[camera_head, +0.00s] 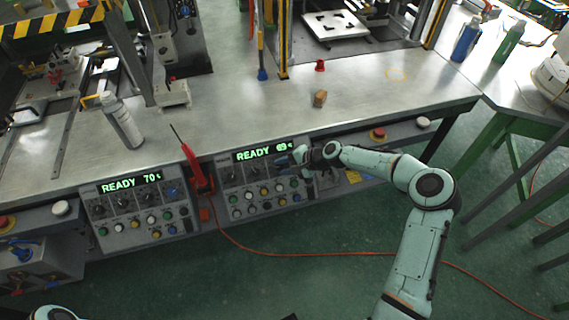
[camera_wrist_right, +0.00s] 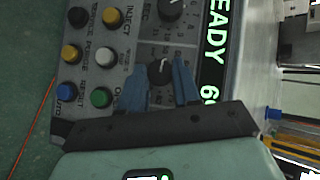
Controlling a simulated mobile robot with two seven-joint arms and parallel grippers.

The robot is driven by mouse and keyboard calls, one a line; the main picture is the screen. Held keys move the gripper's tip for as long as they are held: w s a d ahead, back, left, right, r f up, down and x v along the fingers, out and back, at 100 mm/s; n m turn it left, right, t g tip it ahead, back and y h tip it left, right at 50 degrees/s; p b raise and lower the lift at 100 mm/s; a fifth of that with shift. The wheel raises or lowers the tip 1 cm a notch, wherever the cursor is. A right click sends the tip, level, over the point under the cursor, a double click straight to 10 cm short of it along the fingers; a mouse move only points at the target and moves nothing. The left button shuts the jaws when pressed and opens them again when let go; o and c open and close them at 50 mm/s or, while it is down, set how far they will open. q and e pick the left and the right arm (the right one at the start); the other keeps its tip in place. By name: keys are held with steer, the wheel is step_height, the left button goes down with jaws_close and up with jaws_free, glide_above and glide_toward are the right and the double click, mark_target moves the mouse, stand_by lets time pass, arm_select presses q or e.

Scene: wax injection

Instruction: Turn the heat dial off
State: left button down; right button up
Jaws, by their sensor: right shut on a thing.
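The right control panel (camera_head: 262,192) has a green display (camera_head: 263,152) reading "READY" and about 69. My right gripper (camera_head: 287,160) is at the upper right of this panel, just under the display. In the right wrist view, its two blue fingers (camera_wrist_right: 162,80) stand on either side of a black dial (camera_wrist_right: 160,71) and are shut on it. The dial's label is hidden or too small to read. A second black dial (camera_wrist_right: 171,8) is farther along the same row. My left gripper is not in view.
A left control panel (camera_head: 140,212) reads "READY 70". A red soldering-iron-like tool (camera_head: 191,165) hangs between the panels, with an orange cable (camera_head: 300,254) on the floor. Coloured buttons (camera_wrist_right: 104,97) lie close beside the fingers. A red emergency button (camera_head: 378,133) is to the right.

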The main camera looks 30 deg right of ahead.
steer(key=n, duration=0.1)
steer(key=n+g+p, duration=0.1)
steer(key=n+g+h, duration=0.1)
steer(key=shift+w+a+r, duration=0.1)
steer(key=shift+w+r, duration=0.15)
steer(key=shift+r, duration=0.1)
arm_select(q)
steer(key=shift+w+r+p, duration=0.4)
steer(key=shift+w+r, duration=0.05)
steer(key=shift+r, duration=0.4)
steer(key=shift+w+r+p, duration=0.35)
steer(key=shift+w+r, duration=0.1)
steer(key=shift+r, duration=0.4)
arm_select(e)
steer(key=shift+n+g+h, duration=0.7)
steer(key=shift+n+g, duration=0.2)
steer(key=shift+n, duration=0.4)
steer(key=shift+a, duration=0.1)
steer(key=o, duration=1.1)
steer(key=shift+f, duration=0.1)
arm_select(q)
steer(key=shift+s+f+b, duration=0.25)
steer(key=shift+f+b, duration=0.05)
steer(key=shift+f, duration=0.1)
arm_select(e)
steer(key=v, duration=1.3)
steer(key=shift+r, duration=0.2)
